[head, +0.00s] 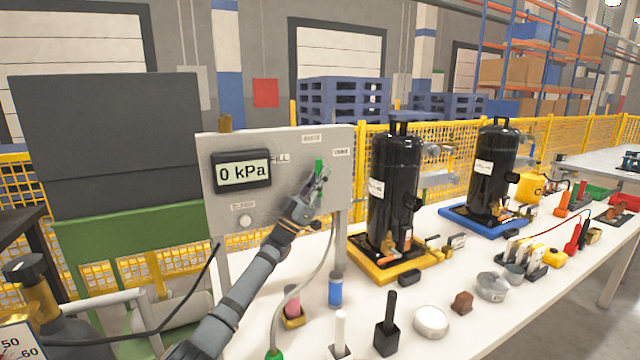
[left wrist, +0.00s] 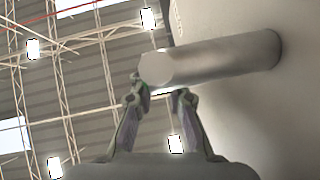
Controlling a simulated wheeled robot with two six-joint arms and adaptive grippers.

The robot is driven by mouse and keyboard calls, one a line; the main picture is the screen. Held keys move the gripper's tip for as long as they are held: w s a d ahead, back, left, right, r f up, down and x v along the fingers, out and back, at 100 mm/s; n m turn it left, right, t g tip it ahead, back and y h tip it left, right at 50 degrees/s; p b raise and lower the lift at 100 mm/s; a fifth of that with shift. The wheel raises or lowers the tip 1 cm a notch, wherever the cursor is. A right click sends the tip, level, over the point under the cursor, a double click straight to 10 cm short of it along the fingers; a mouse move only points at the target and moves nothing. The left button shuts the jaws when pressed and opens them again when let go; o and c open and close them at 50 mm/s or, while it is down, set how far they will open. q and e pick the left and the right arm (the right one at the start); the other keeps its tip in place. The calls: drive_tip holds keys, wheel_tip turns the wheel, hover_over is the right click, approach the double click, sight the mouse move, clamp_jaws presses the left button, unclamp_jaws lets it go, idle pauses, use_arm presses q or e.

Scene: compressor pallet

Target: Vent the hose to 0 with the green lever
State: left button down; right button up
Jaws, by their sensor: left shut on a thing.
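The green lever (head: 319,167) is on the right part of the grey panel (head: 222,205), under a small label. My left gripper (head: 316,184) is at the lever and shut on it; the fingers hide part of it. In the left wrist view the two fingertips (left wrist: 160,95) close in front of a grey cylindrical stub (left wrist: 220,60) standing out from the panel, with a sliver of green between them. The display (head: 243,173) on the panel reads 0 kPa. A pale hose (head: 328,245) hangs below the panel to a green end (head: 274,354). My right gripper is not in view.
Right of the panel, a black compressor (head: 393,185) stands on a yellow tray and another (head: 494,175) on a blue tray. Several small parts stand along the white table (head: 455,340).

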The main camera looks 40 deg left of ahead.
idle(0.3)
use_arm(q)
drive_tip(key=c, duration=1.3)
unclamp_jaws()
drive_tip(key=v, duration=1.2)
